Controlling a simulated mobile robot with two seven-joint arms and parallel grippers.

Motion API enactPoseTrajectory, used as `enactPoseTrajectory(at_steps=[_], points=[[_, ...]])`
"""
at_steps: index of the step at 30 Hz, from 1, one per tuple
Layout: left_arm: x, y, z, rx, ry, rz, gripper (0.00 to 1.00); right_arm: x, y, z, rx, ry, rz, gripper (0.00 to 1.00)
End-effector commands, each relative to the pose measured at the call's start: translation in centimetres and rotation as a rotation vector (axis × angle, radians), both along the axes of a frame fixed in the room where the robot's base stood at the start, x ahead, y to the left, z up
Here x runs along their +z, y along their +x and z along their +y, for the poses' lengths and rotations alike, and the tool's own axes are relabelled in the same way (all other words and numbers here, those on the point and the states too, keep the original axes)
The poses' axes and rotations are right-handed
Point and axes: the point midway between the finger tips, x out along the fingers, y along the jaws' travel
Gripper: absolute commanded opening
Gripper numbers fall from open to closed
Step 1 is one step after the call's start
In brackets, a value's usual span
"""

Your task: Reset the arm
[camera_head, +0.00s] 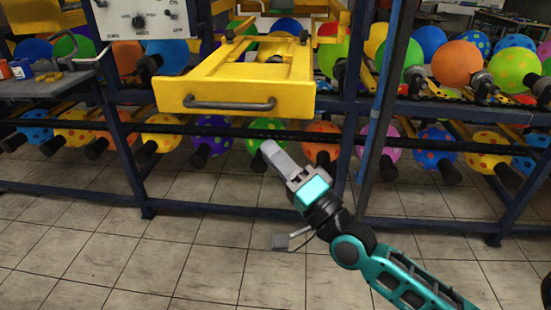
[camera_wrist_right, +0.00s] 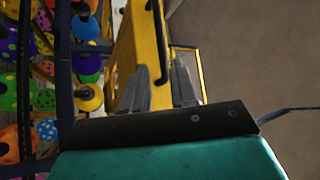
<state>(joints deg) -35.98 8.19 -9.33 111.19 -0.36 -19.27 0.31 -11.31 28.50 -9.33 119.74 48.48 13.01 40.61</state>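My right arm comes in from the lower right in the head view. My right gripper (camera_head: 268,150) points up and left, below and in front of the yellow drawer (camera_head: 240,97). In the right wrist view my right gripper (camera_wrist_right: 160,68) shows two grey fingers apart, with the yellow drawer (camera_wrist_right: 158,50) visible in the gap behind them. Nothing is held between the fingers. The drawer is pulled out and has a dark handle (camera_head: 230,104) on its front; the gripper is apart from it. My left gripper is not in view.
A blue metal rack (camera_head: 362,165) carries rows of coloured balloons, such as a green one (camera_head: 265,132) behind my gripper. A grey control box (camera_head: 140,18) is at the upper left, above a side shelf (camera_head: 50,88). The tiled floor (camera_head: 110,250) in front is clear.

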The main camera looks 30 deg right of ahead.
Motion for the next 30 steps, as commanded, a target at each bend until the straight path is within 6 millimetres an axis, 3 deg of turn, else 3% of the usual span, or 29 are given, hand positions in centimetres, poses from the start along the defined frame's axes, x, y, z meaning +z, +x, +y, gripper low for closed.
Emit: enactPoseTrajectory(at_steps=[11, 14, 17, 20, 24, 27, 30], points=[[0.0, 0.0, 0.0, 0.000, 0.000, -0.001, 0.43, 0.0, 0.0, 0.0, 0.000, 0.000, 0.000, 0.27], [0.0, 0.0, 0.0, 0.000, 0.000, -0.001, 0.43, -0.9, -0.1, 0.2, -0.008, -0.029, 0.018, 0.27], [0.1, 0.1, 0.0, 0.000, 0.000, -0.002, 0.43, -4.3, -0.6, 1.0, -0.040, -0.158, 0.079, 0.27], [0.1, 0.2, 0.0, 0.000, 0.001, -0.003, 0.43, -10.1, -2.0, 2.3, -0.076, -0.397, 0.185, 0.27], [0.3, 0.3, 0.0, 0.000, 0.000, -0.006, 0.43, -19.2, -5.8, 3.7, -0.079, -0.787, 0.355, 0.27], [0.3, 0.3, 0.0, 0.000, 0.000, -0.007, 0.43, -24.4, -9.1, 4.1, -0.043, -1.029, 0.456, 0.27], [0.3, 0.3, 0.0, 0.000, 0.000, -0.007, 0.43, -28.0, -11.9, 4.3, 0.004, -1.211, 0.528, 0.27]])
